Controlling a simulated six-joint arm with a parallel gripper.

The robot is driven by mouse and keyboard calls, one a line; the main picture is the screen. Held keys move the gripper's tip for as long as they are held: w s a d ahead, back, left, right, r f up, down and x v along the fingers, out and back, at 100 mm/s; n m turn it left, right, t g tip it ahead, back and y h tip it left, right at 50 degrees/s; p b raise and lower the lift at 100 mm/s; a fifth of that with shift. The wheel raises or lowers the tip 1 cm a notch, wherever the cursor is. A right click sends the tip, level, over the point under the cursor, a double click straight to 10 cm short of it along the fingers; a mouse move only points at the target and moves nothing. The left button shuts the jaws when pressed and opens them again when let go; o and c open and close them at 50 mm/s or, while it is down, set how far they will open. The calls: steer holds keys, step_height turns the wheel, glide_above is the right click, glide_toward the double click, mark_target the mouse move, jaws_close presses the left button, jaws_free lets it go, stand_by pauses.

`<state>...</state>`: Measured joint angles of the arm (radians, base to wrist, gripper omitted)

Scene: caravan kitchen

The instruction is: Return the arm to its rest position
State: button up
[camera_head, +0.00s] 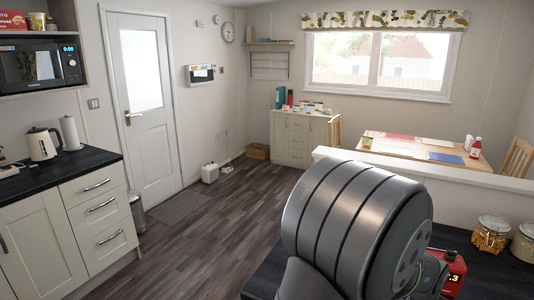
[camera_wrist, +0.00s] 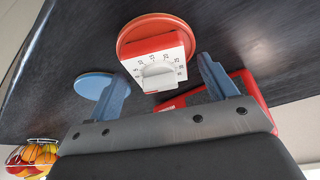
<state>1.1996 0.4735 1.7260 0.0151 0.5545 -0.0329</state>
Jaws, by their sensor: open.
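My gripper (camera_wrist: 162,74) shows in the wrist view with its two blue fingers spread apart and nothing between them. A red and white dial timer (camera_wrist: 160,70) lies just beyond the fingertips, on or against a round red-orange disc (camera_wrist: 132,30). I see no finger touching the timer. In the head view my large grey arm link fills the lower right foreground. It hides the gripper, the timer and much of the dark counter (camera_head: 262,284).
A round blue disc (camera_wrist: 93,86) lies beside the left finger. A red device (camera_wrist: 256,98) is behind the right finger; a red device with a display (camera_head: 455,268) shows beside my arm. A fruit bowl (camera_wrist: 32,156) is lower left. Glass jars (camera_head: 490,236) stand at right.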

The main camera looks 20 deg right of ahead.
step_height(320, 180, up, 2)
stand_by(0.5)
